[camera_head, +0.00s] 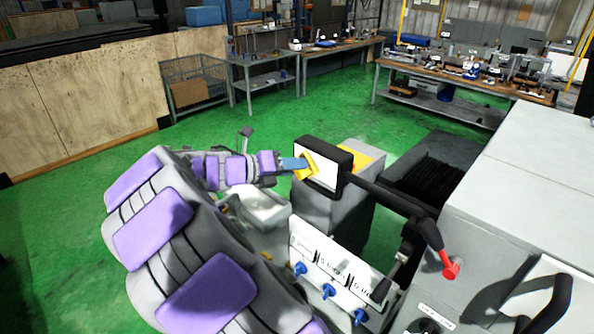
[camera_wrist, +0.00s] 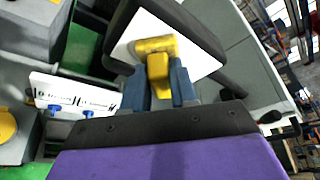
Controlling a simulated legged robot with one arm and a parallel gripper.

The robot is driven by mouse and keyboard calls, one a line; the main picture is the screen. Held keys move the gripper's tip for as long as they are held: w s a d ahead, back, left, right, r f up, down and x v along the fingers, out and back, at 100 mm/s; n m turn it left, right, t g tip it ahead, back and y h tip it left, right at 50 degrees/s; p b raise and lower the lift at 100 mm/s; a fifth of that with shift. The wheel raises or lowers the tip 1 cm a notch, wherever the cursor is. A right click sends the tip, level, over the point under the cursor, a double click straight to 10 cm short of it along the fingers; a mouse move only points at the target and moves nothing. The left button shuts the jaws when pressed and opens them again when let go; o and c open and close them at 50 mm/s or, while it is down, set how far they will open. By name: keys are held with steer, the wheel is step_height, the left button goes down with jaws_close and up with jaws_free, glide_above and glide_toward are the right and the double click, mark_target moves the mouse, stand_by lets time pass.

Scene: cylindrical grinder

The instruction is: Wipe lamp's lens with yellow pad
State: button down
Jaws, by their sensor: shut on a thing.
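The lamp is a black-framed box with a white square lens (camera_head: 318,176), held on a black arm (camera_head: 390,195) above the machine. My gripper (camera_head: 296,164) has blue fingers and is shut on the yellow pad (camera_head: 306,167). In the head view the pad is in front of the upper left part of the lens. In the wrist view the pad (camera_wrist: 155,47) sticks out past the blue fingers (camera_wrist: 160,85) and overlaps the white lens (camera_wrist: 195,62). The pad looks against or very near the lens; I cannot tell if it touches.
A white panel with blue knobs (camera_head: 338,272) stands below the lamp. A red-tipped lever (camera_head: 449,266) and a large grey machine housing (camera_head: 530,170) are at the right. Green floor (camera_head: 110,200) is open at the left.

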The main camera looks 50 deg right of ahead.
steer(key=w, duration=0.4)
steer(key=shift+w+d, duration=0.1)
steer(key=shift+d, duration=0.1)
stand_by(0.4)
steer(key=a, duration=0.6)
steer(key=shift+w, duration=0.3)
steer(key=shift+w+a, duration=0.2)
steer(key=shift+a, duration=1.3)
steer(key=shift+w, duration=0.1)
